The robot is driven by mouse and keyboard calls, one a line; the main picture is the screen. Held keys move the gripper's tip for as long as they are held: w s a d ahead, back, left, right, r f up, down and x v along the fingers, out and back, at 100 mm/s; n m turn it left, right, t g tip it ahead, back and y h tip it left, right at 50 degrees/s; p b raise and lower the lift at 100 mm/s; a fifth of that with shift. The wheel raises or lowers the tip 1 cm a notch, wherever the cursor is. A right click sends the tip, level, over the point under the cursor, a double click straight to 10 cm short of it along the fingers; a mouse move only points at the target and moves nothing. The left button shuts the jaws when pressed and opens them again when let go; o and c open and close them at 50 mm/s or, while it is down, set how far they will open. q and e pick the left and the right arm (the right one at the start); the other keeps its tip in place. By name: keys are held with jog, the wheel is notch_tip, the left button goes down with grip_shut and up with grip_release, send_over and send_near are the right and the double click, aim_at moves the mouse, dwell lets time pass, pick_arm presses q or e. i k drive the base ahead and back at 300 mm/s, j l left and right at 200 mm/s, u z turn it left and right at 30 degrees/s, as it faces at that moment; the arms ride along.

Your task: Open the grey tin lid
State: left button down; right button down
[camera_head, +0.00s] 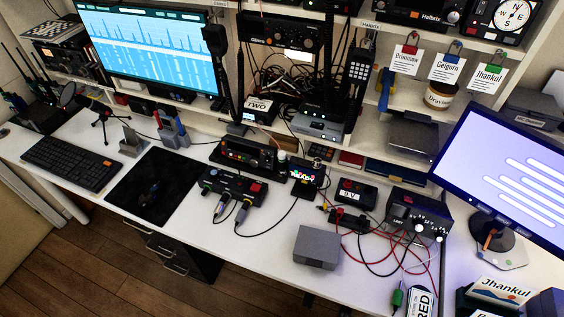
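A grey box (317,247), which looks like the grey tin, sits on the white desk near its front edge, right of the middle of the head view. Its top looks flat and shut. I cannot make out the seam of its lid. Neither of my grippers is in view, and nothing is touching the box.
A black device with cables (232,192) lies to the box's left. A 9 V box (350,194) and a power supply (418,217) with loose red and black wires stand behind and right. A monitor (515,170) stands at right. Bare desk (265,262) lies left of the box.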

aim_at(318, 247)
jog(key=k+u, duration=0.85)
jog(key=u, duration=0.15)
